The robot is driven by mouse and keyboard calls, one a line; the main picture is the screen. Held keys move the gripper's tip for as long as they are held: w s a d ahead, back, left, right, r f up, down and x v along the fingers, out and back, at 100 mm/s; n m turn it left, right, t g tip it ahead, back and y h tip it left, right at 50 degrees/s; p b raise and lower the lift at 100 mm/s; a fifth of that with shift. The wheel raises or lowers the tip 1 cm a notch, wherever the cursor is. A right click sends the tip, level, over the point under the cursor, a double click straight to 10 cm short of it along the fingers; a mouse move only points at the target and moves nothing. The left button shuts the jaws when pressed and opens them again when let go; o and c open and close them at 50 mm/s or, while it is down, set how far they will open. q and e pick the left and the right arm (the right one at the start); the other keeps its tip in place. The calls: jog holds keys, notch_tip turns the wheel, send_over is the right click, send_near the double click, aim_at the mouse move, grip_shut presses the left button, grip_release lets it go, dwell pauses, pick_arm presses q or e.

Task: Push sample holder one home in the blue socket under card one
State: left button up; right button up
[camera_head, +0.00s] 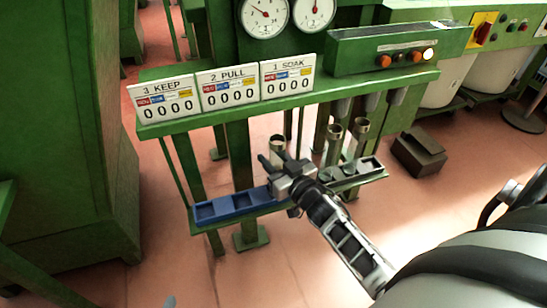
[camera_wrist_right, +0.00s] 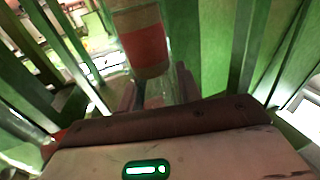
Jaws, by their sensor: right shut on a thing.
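My right gripper (camera_head: 274,165) is shut on a sample holder, a metal-topped tube (camera_head: 278,146), over the right end of the blue socket strip (camera_head: 224,207). In the right wrist view the same holder (camera_wrist_right: 146,48) has a broad red band and stands between the fingers (camera_wrist_right: 155,93). Card one (camera_head: 287,78), marked "1 SOAK", is on the shelf above and behind it. The gripper hides the socket under card one and the holder's lower end, so I cannot tell how deep it sits. The blue sockets to the left look empty. My left gripper is not in view.
Cards two (camera_head: 229,88) and three (camera_head: 164,102) stand on the green upper shelf (camera_head: 210,119). Green posts rise behind. A dark box (camera_head: 419,152) is on the floor.

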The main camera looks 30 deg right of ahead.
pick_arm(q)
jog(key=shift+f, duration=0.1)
pick_arm(e)
jog(key=shift+f, duration=0.35)
jog(key=o, duration=1.1)
jog(key=shift+c, duration=0.2)
jog(key=shift+s+f, duration=0.1)
jog(key=shift+s, duration=0.7)
pick_arm(q)
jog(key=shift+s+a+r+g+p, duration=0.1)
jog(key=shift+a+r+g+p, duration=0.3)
jog(key=shift+p, duration=0.8)
pick_arm(e)
jog(key=s, duration=1.4)
jog(key=shift+s+d, duration=0.2)
jog(key=shift+d, duration=0.05)
